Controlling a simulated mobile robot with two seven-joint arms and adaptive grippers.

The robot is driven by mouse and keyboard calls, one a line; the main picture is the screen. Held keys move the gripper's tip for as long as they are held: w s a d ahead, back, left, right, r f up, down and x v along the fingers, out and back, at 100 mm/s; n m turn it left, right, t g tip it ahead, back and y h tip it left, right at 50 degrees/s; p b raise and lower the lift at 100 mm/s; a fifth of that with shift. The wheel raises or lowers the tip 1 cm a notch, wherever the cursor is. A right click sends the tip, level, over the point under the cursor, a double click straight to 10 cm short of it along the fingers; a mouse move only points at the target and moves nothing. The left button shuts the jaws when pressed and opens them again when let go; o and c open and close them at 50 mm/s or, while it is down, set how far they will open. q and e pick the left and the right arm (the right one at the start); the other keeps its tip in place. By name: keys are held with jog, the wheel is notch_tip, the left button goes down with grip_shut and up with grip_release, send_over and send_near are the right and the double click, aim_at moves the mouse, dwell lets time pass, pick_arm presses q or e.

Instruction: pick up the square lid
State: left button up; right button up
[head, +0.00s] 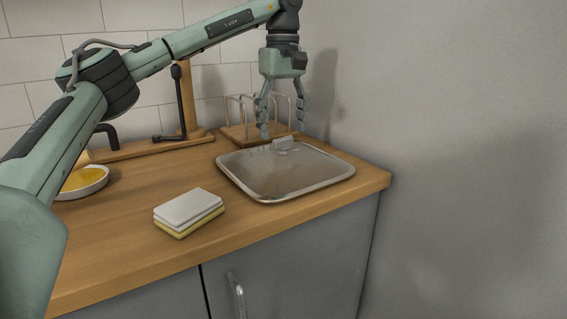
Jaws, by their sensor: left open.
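The square lid (290,177) lies flat on the wooden counter near its right end. It is a greyish, see-through pane with a metal rim and rounded corners. Its small grey handle (283,145) stands up near the back edge. My left gripper (282,130) hangs down from above, just over or behind the handle, with its fingers spread and nothing between them. I cannot tell whether the fingers straddle the handle. My right gripper is not in view.
A wooden rack with metal wires (235,131) stands close behind the lid, near the gripper. A sponge (189,212) lies front left of the lid. A bowl with yellow contents (84,182) and a wooden stand (187,100) are to the left. A grey wall bounds the right.

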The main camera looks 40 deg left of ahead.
aim_at(283, 138)
pick_arm(q)
notch_tip(283, 138, down, 3)
jog(key=shift+f, duration=0.2)
jog(key=shift+c, duration=0.3)
grip_shut()
jog(key=shift+r, duration=0.1)
